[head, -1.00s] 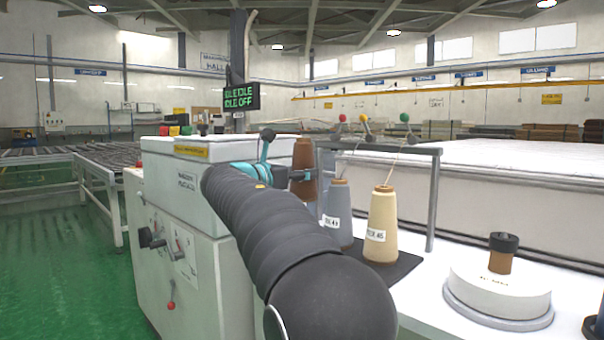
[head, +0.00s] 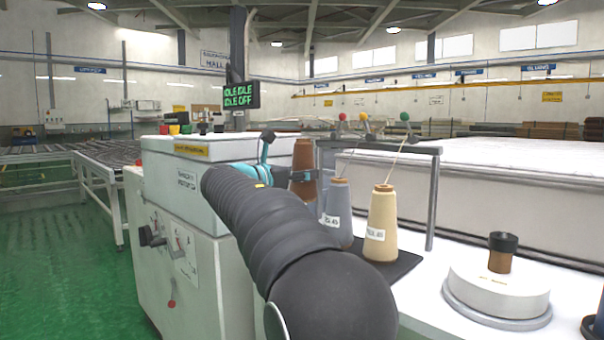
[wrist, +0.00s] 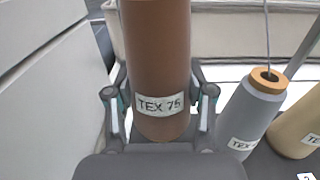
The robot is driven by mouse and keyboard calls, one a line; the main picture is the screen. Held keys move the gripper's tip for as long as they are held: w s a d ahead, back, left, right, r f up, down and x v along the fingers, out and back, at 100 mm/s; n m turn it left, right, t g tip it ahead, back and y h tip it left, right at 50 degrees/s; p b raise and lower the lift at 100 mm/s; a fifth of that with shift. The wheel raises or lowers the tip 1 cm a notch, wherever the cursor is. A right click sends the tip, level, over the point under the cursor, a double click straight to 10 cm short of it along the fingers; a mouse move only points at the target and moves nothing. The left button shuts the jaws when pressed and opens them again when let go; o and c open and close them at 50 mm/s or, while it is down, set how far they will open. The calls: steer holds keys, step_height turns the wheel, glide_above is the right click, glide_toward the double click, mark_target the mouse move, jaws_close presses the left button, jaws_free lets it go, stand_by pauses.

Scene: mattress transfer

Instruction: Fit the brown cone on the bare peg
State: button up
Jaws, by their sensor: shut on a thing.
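The brown cone (wrist: 158,60), labelled TEX 75, stands upright between the two fingers of my gripper (wrist: 160,105) in the wrist view. My gripper is shut on it. In the head view the brown cone (head: 303,160) shows behind my arm, left of the grey cone (head: 338,205). The grey cone also shows in the wrist view (wrist: 255,112), right of the brown cone. The cream cone (head: 381,222) stands right of the grey one. The bare peg cannot be made out; my arm and the held cone hide the area below. Whether the cone's base touches anything is unclear.
A grey thread frame (head: 432,200) rises behind the cones, with threads running up to coloured balls. A dark mat (head: 408,262) lies under the cones. A white round unit (head: 498,292) stands at right. The white machine cabinet (head: 190,250) is close on the left.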

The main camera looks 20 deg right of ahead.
steer(key=shift+f+b, duration=2.45)
steer(key=shift+f, duration=1.65)
steer(key=o, duration=1.5)
steer(key=shift+c, duration=0.2)
steer(key=shift+a, duration=0.1)
steer(key=v, duration=1.2)
